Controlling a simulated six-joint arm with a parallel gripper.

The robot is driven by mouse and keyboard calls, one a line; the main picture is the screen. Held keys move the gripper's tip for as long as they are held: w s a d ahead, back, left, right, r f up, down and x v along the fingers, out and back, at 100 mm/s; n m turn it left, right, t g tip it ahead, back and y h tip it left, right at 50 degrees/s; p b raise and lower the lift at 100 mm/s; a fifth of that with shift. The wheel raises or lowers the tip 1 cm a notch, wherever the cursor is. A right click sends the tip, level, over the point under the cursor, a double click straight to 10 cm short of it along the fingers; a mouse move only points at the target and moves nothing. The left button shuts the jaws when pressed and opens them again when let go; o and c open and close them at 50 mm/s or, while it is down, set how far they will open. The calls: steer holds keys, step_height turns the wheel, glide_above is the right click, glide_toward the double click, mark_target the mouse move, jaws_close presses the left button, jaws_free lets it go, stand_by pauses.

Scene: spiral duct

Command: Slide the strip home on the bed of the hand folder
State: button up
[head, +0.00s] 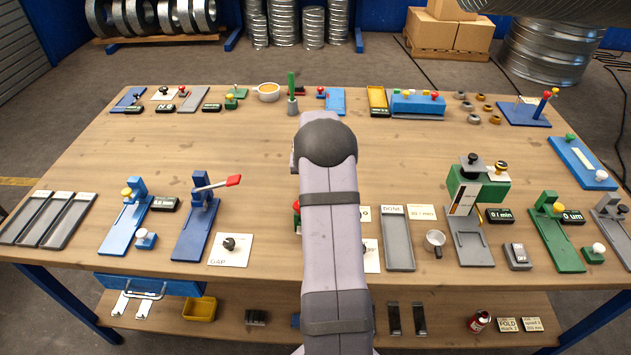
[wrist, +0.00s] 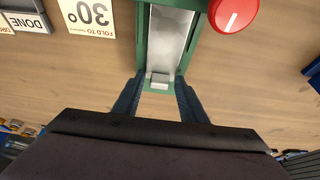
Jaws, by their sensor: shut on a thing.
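In the wrist view, the green hand folder (wrist: 141,45) stands ahead of my gripper, its long bed running away from me. The bright metal strip (wrist: 168,42) lies along the bed between the green side edges. A small pale block (wrist: 158,78) shows at the near end of the bed. My gripper (wrist: 158,90) has its two dark blue fingers on either side of this near end, shut on the strip; the exact contact is hard to see. A red knob (wrist: 233,14) stands right of the bed. In the head view, my arm hides the gripper and most of the folder.
A GAP card (head: 231,250) lies left. The middle of the table is clear.

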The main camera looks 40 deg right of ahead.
steer(key=shift+a, duration=0.1)
steer(key=o, duration=1.7)
steer(key=shift+r+p, duration=2.25)
steer(key=shift+r, duration=1.2)
